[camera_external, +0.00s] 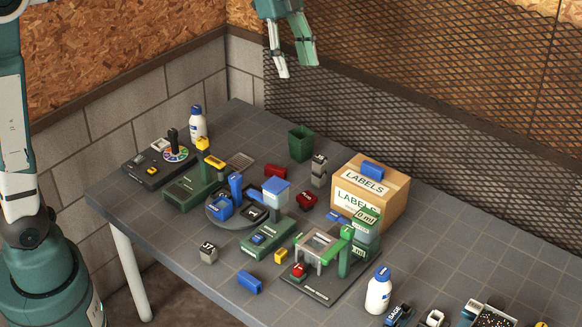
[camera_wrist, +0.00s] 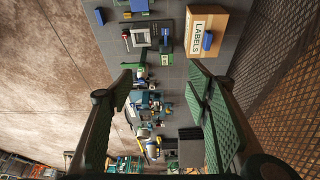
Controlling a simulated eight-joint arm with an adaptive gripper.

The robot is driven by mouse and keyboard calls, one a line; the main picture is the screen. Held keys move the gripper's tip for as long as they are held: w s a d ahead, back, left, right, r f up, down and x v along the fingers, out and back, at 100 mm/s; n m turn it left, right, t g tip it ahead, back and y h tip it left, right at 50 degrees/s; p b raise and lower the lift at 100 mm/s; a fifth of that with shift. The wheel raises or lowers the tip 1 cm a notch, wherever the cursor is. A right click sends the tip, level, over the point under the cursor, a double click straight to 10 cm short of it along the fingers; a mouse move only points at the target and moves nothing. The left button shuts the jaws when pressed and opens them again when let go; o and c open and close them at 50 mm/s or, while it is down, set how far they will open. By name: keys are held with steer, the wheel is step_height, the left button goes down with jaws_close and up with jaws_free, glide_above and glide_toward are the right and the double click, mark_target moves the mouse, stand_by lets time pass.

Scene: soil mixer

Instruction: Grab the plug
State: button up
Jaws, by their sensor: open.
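My gripper (camera_external: 297,70) is open and empty, high above the back of the table in the external view. In the wrist view its two green-padded fingers (camera_wrist: 162,82) are spread wide, with the table far below between them. I cannot tell for certain which object is the plug. Small loose blocks lie on the table: a grey one (camera_external: 208,253), a blue one (camera_external: 249,282), a yellow one (camera_external: 281,255), and red ones (camera_external: 275,171) (camera_external: 306,200). My gripper touches none of them.
The table (camera_external: 440,262) holds a labelled cardboard box (camera_external: 398,197), a green bin (camera_external: 301,143), white bottles (camera_external: 197,125) (camera_external: 378,291), a dispenser stand (camera_external: 345,252) and a round turntable (camera_external: 225,215). A mesh wall (camera_external: 450,120) rises behind it. Air around my gripper is free.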

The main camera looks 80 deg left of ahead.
steer(key=w+a+f+m+h+b, duration=0.1)
steer(key=w+a+f+m, duration=0.2)
steer(key=a, duration=0.5)
steer(key=n, duration=0.1)
glide_toward(307, 197)
step_height(307, 197, down, 2)
steer(key=shift+w+d, duration=0.4)
steer(key=shift+d, duration=0.1)
steer(key=shift+b+x, duration=0.35)
steer(key=shift+x, duration=0.95)
steer(key=shift+f, duration=0.1)
steer(key=shift+b+x, duration=0.6)
steer(key=shift+x, duration=1.9)
steer(key=shift+s+a, duration=0.15)
